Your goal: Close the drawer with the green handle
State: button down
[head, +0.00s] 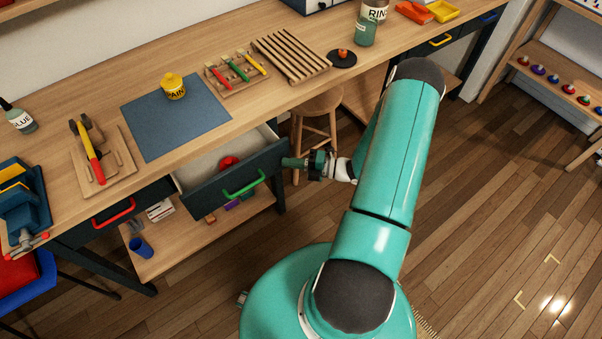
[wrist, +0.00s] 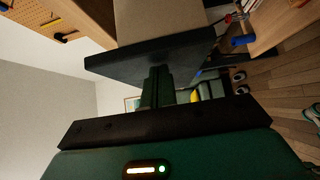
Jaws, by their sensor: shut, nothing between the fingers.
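The drawer (head: 210,196) with the green handle (head: 243,186) stands open under the workbench, its dark front pulled out from the bench. A red item (head: 228,162) lies inside it. In the wrist view the closed fingers (wrist: 158,78) point at a dark panel (wrist: 150,58), which appears to be the drawer. I cannot tell whether they touch it. The green handle does not show clearly in the wrist view.
The red-handled drawer (head: 115,212) is to the left. A stool (head: 318,103) stands behind my gripper. The bench top holds a blue mat (head: 178,130), a paint jar (head: 173,88) and tool racks. A lower shelf (head: 190,240) sits beneath the drawer. Wooden floor is free at right.

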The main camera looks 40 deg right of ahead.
aim_at(267, 135)
jog(key=w, duration=1.3)
jog(key=shift+w, duration=0.35)
jog(key=shift+w+r, duration=0.1)
jog(key=shift+w, duration=0.45)
jog(key=shift+a, duration=0.1)
